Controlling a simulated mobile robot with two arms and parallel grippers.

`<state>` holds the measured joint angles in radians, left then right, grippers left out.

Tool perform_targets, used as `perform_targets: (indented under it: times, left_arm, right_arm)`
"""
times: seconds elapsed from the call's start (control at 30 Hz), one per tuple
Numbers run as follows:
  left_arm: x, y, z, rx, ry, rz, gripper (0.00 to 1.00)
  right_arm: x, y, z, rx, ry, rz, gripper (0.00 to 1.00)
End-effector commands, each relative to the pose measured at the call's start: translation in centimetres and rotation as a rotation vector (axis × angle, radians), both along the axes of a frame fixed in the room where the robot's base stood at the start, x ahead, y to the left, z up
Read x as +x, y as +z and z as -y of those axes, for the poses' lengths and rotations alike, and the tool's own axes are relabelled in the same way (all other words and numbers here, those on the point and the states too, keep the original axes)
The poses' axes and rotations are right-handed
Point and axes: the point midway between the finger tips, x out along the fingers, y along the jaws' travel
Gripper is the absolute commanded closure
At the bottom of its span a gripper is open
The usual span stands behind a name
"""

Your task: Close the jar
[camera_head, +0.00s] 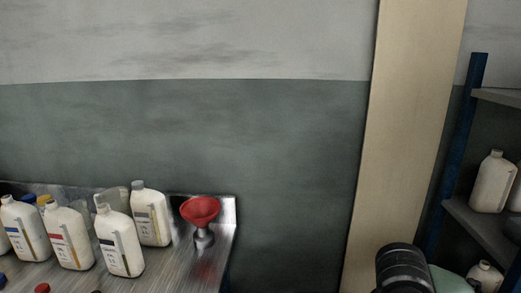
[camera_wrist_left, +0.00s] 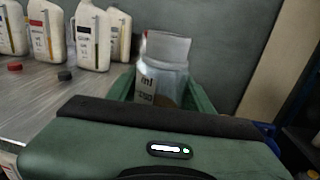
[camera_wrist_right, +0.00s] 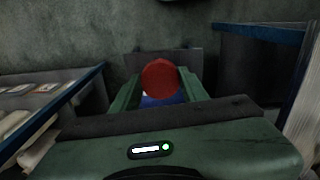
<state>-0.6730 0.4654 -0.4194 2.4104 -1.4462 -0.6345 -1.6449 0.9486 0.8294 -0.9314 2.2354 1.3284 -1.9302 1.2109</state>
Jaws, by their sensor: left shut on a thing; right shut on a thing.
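A clear jar with "ml" markings (camera_wrist_left: 160,82) stands between the green fingers of my left gripper (camera_wrist_left: 162,92) in the left wrist view. The gripper is shut on it, and some darker content shows low in the jar. The pale top of the jar is blurred, so I cannot tell whether it is covered. In the right wrist view my right gripper (camera_wrist_right: 160,88) is shut on a round red object (camera_wrist_right: 160,76), which looks like a lid. A blue patch shows below it. Neither gripper's fingers show in the head view.
A shelf (camera_head: 466,216) with white bottles stands at right.

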Motion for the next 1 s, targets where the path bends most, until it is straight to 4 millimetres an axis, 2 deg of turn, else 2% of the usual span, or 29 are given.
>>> perform_targets:
  times: [0.1, 0.67, 0.83, 1.0]
  left_arm:
    - [0.0, 0.2, 0.2, -0.001, -0.021, -0.001, 1.00]
    - [0.1, 0.1, 0.4, -0.002, -0.030, -0.001, 1.00]
    - [1.0, 0.4, 2.4, 0.000, -0.133, 0.003, 1.00]
    - [2.8, 0.8, 6.3, 0.005, -0.327, 0.007, 1.00]
  right_arm:
    - [-0.5, 0.1, 0.1, -0.001, -0.018, -0.002, 0.93]
    - [-0.4, 0.0, 0.1, -0.001, -0.018, -0.002, 0.93]
    - [-0.4, 0.0, 0.1, -0.001, -0.017, -0.002, 0.93]
    - [-0.4, 0.0, 0.1, -0.001, -0.017, -0.002, 0.93]
